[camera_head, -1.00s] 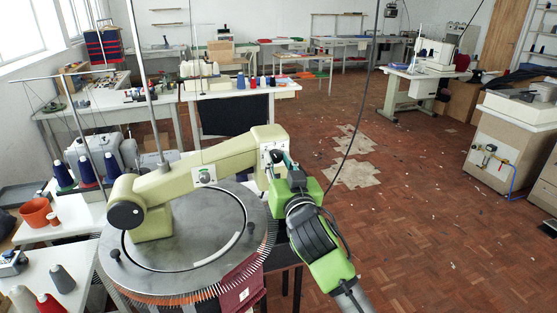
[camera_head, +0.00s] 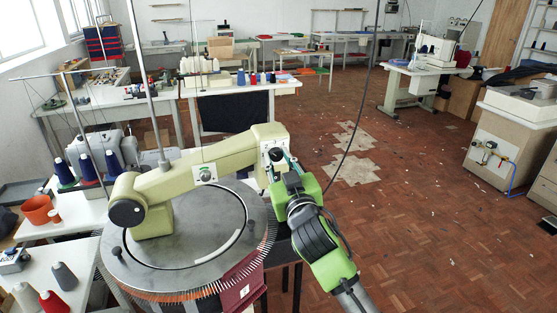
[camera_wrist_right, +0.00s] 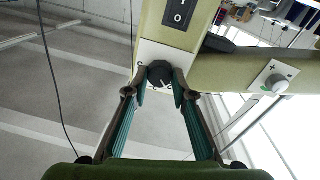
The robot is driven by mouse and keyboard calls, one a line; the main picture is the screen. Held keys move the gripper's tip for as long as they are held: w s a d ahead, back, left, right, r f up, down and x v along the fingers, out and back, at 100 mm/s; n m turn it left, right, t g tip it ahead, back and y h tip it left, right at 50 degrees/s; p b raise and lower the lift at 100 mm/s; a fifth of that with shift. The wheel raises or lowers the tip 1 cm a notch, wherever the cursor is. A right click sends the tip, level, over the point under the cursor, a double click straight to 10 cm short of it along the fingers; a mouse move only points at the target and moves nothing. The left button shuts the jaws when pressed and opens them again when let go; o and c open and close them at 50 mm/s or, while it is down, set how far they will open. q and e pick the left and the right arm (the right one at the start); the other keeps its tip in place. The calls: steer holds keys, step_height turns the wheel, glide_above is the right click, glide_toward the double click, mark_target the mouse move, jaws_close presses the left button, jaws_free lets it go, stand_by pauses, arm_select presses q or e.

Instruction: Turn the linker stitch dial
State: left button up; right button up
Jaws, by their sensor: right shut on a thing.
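The linker (camera_head: 205,172) is a cream arm over a round grey plate ringed with points. In the right wrist view a black dial (camera_wrist_right: 160,74) with a white mark sits on a pale plate under a black rocker switch (camera_wrist_right: 181,12). My right gripper (camera_wrist_right: 160,88) is shut on this dial, one finger on each side. In the head view my right gripper (camera_head: 284,166) is at the right end of the cream arm and hides the dial. A second knob with plus and minus marks (camera_wrist_right: 277,83) is on the arm at right, clear of the fingers. My left gripper is not in view.
Thread cones (camera_head: 88,168) and an orange pot (camera_head: 38,210) stand on tables at left. A thin cable (camera_head: 350,120) hangs right of the linker. The wooden floor (camera_head: 430,200) at right is open.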

steer(key=o, duration=1.1)
steer(key=v, duration=1.2)
